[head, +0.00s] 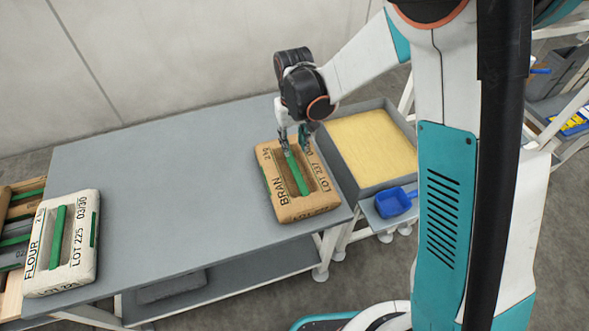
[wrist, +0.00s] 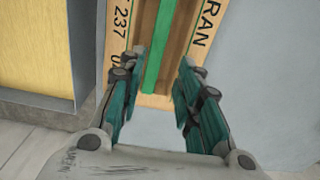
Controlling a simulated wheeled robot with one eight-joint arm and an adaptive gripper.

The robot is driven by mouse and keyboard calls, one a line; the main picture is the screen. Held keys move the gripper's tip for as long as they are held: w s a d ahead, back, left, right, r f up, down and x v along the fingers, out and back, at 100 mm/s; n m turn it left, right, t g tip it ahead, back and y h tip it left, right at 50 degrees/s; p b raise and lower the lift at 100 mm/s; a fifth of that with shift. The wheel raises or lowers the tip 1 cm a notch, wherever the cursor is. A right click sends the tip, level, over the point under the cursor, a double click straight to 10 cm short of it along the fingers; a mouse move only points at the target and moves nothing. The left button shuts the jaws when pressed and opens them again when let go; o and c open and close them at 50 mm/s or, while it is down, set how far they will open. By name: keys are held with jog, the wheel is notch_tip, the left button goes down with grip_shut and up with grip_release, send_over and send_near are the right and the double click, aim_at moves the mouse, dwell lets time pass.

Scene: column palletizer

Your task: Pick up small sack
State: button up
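A small tan sack (head: 305,207) printed BRAN lies flat on the grey table near its right end. A green strap (head: 298,174) runs along the recess in its top, and the strap also shows in the wrist view (wrist: 160,60). My gripper (head: 299,148) is at the far end of this sack, over the strap. In the wrist view its two teal fingers (wrist: 160,95) are spread apart, one on each side of the strap's end, with nothing between them that they close on. I cannot tell whether the fingertips touch the sack. A white sack (head: 78,262) printed FLOUR lies at the left.
The grey table (head: 150,180) is clear between the two sacks. A grey bin of yellow grain (head: 370,147) stands close to the right of the bran sack, with a blue scoop (head: 393,203) in front. Wooden slats (head: 12,230) are at the far left.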

aim_at(295, 168)
notch_tip(295, 168, down, 8)
jog(key=b, duration=0.2)
jog(key=shift+f+b, duration=0.2)
jog(key=shift+b, duration=0.1)
jog(key=shift+w+d+f+b, duration=0.1)
jog(key=shift+f+b, duration=0.6)
jog(key=shift+f, duration=0.65)
jog(key=shift+d+f+b, duration=0.1)
jog(key=shift+f+b, duration=0.55)
jog(key=shift+f, duration=0.65)
jog(key=shift+r, duration=0.15)
grip_shut()
